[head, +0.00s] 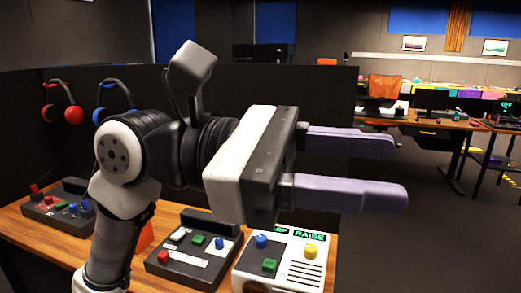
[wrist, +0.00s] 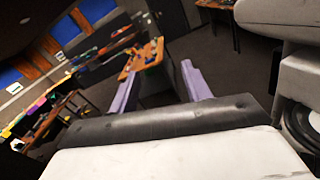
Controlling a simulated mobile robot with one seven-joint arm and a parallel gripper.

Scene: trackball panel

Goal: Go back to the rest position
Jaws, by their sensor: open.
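My gripper (head: 400,171) is raised above the wooden table in the head view, with its purple fingers pointing right. The fingers are apart and nothing is between them. Below it on the table stands a white panel (head: 318,262) with a blue, a green and a yellow button and the word RAISE. My arm hides part of the table. In the wrist view my gripper (wrist: 160,84) also shows open and empty, facing the room away from the panel.
A dark button box (head: 163,266) stands left of the white panel, and another (head: 50,217) at far left. Red headphones (head: 73,116) and blue headphones (head: 101,114) hang on the dark partition (head: 335,88). Open floor (head: 430,235) lies to the right, with desks beyond.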

